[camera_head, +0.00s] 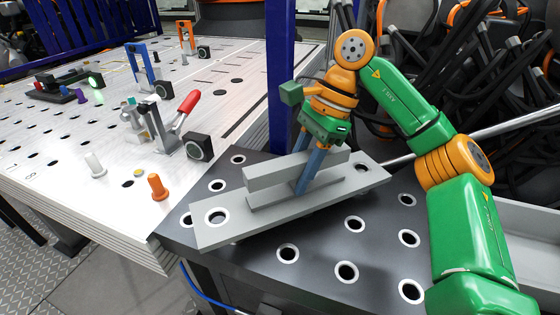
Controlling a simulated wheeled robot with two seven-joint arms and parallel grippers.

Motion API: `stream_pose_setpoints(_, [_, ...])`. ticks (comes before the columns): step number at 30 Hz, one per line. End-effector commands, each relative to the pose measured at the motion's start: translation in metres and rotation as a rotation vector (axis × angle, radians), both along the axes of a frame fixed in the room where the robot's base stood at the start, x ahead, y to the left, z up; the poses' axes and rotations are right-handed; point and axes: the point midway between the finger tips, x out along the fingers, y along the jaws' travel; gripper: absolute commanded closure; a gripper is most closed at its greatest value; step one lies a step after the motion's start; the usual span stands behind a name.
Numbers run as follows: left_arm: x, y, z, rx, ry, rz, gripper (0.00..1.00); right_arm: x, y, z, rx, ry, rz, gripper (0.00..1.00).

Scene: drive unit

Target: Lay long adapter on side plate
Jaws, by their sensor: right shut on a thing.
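The long adapter (285,212) is a light grey flat strip with a raised bar along its middle and a hole near its left end. It lies slantwise over the side plate (315,268), a dark grey top with several white-ringed holes. Its left end is near the plate's left edge. I cannot tell whether it touches the plate or hangs slightly above it. My right gripper (308,180), with blue fingers on a green and orange arm, is shut on the adapter's raised bar from above. The fingers hide part of the bar. My left gripper is not in view.
A large perforated light table (85,130) adjoins on the left, carrying a red-handled clamp (184,112), an orange peg (157,187) and a white peg (95,165). A blue post (279,75) stands behind the side plate. The plate's front part is clear.

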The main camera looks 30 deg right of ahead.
Motion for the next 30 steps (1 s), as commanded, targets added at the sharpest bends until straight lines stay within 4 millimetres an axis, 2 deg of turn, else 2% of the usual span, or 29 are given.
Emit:
stream_pose_setpoints(3, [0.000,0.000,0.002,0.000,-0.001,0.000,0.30,0.000,-0.011,-0.011,0.001,0.000,-0.003,1.00])
stream_pose_setpoints(6, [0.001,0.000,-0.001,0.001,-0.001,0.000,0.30,0.000,-0.010,-0.030,0.000,-0.001,0.000,1.00])
stream_pose_setpoints(9, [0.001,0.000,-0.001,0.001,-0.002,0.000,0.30,0.000,-0.009,-0.039,0.001,-0.002,0.000,1.00])
stream_pose_setpoints(19, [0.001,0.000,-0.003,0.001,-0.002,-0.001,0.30,0.001,-0.009,-0.042,0.002,-0.005,0.000,1.00])
stream_pose_setpoints(20, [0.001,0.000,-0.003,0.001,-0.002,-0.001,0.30,0.000,-0.009,-0.043,-0.001,-0.001,0.000,0.57])
stream_pose_setpoints(22, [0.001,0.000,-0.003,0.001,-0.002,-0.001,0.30,0.000,-0.009,-0.043,-0.001,-0.001,0.000,0.38])
stream_pose_setpoints(23, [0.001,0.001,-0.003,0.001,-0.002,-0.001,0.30,0.000,-0.009,-0.043,-0.001,-0.001,0.000,0.33])
stream_pose_setpoints(30, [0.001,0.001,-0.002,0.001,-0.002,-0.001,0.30,0.000,-0.009,-0.042,0.000,-0.001,0.000,0.33])
